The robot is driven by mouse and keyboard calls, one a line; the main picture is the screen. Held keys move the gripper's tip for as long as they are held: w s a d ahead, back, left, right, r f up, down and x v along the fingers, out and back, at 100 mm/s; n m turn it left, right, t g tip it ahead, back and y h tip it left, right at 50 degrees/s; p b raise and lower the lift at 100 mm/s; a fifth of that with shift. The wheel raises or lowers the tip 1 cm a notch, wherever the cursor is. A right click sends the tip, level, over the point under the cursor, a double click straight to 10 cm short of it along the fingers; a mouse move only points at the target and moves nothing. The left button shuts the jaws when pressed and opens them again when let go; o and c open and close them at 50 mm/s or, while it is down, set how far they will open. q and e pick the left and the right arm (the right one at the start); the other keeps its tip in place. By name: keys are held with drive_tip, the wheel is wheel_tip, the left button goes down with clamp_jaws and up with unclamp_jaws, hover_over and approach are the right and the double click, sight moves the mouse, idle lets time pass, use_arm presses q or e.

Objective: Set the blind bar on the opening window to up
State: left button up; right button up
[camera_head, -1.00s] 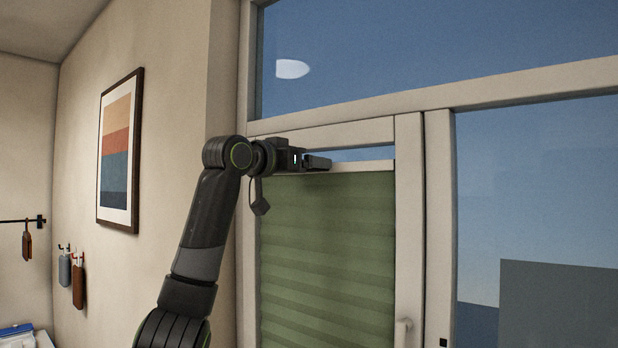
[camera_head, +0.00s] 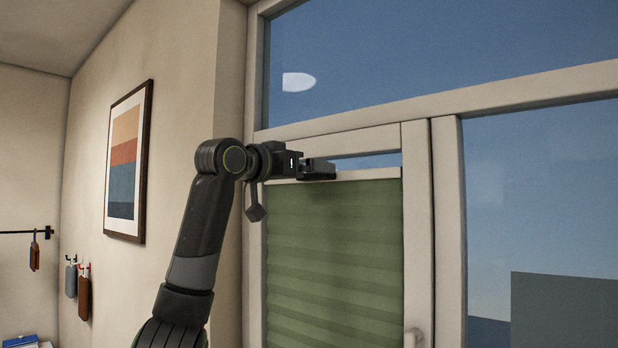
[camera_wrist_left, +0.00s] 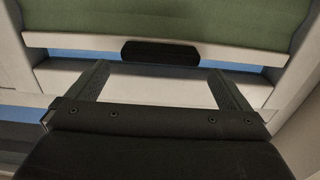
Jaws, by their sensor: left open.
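The blind bar (camera_head: 375,174) is a pale rail along the top edge of the green pleated blind (camera_head: 335,250), a little below the top of the window frame, with a narrow strip of sky above it. In the left wrist view the bar (camera_wrist_left: 80,45) carries a dark grip (camera_wrist_left: 160,52) at its middle. My left gripper (camera_head: 320,168) is at the bar, over its middle part. In the left wrist view the gripper (camera_wrist_left: 158,68) is open, its fingers spread wider than the dark grip, which lies just beyond the fingertips. Contact cannot be told. My right gripper is not in view.
A window handle (camera_head: 413,338) is at the lower right of the blind's sash. A fixed pane (camera_head: 540,200) lies right and another above. A framed picture (camera_head: 128,162) and hanging items (camera_head: 84,295) are on the left wall.

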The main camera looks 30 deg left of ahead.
use_arm(q)
drive_tip(key=s+a+b, duration=0.2)
drive_tip(key=s+b, duration=0.3)
drive_tip(key=s, duration=0.9)
drive_tip(key=shift+s+b, duration=0.3)
drive_tip(key=shift+b, duration=0.05)
